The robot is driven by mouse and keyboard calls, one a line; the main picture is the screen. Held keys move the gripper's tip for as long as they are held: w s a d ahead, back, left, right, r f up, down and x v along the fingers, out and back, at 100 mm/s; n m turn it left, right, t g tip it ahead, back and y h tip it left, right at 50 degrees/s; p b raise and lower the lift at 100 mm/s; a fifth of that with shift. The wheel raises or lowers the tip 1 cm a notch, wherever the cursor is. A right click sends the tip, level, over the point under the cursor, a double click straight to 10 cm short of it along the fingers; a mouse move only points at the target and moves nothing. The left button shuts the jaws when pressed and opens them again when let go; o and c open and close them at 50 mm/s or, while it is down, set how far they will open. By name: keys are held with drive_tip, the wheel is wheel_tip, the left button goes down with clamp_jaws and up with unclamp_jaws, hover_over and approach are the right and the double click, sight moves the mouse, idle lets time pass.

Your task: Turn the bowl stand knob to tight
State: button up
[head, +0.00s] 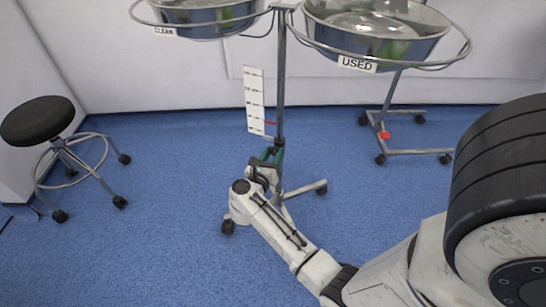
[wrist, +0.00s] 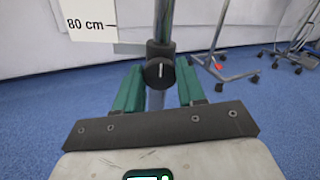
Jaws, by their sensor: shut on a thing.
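The bowl stand's upright pole (head: 281,75) rises in the middle of the head view. It carries two steel bowls, one labelled CLEAN (head: 207,16) and one labelled USED (head: 372,43). The black knob (wrist: 159,73) sits on a dark collar on the pole in the wrist view. Its white mark line points roughly upright. My gripper (wrist: 160,78) has a green finger on each side of the knob and is shut on it. In the head view my gripper (head: 271,156) is low on the pole, and the knob is hard to make out there.
A height scale card (head: 254,98) with a red line hangs beside the pole; its 80 cm mark (wrist: 88,22) shows close up. A black stool (head: 38,121) stands left. A wheeled frame (head: 415,152) stands behind right. Blue floor between is clear.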

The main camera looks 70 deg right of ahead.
drive_tip(key=shift+f+m, duration=0.1)
drive_tip(key=shift+m, duration=0.2)
drive_tip(key=o, duration=1.1)
drive_tip(key=shift+c, duration=0.2)
drive_tip(key=a+p, duration=0.2)
drive_tip(key=a, duration=0.8)
drive_tip(key=shift+w+a, duration=0.25)
drive_tip(key=shift+a, duration=0.15)
